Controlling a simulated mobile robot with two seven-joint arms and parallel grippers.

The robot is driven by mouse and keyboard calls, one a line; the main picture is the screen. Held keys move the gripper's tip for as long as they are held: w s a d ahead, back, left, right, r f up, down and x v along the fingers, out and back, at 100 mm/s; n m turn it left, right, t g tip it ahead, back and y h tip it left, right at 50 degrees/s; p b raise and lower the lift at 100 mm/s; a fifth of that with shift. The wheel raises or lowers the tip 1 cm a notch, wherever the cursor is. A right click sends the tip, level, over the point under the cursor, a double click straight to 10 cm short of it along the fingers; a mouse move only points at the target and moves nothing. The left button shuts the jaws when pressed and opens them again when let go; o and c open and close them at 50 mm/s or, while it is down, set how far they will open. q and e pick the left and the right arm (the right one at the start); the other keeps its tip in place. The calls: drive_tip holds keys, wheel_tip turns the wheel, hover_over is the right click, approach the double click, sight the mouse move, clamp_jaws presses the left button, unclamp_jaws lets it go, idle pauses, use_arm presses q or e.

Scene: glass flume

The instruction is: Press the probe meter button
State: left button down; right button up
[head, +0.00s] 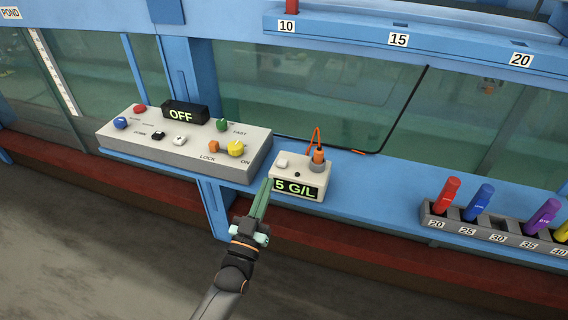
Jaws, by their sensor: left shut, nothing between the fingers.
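The probe meter (302,174) is a small pale box on the blue ledge in the middle of the head view. Its front display reads "5 G/L". My right gripper is not in view.
A larger control box (185,145) with an "OFF" display and several coloured knobs stands left of the meter. A grey rack (485,228) with coloured dye tubes sits at the right. The glass flume wall (300,90) rises behind the ledge.

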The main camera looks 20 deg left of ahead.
use_arm(q)
wheel_tip(320, 180, up, 3)
drive_tip(key=b, duration=0.3)
hover_over(279, 171)
drive_tip(key=shift+s+f, duration=0.1)
drive_tip(key=shift+s, duration=0.35)
drive_tip(key=shift+w+f+b, duration=0.25)
drive_tip(key=shift+f+b, duration=0.2)
drive_tip(key=shift+b, duration=0.05)
drive_tip(key=shift+w+f+b, duration=0.2)
drive_tip(key=shift+f+b, duration=1.1)
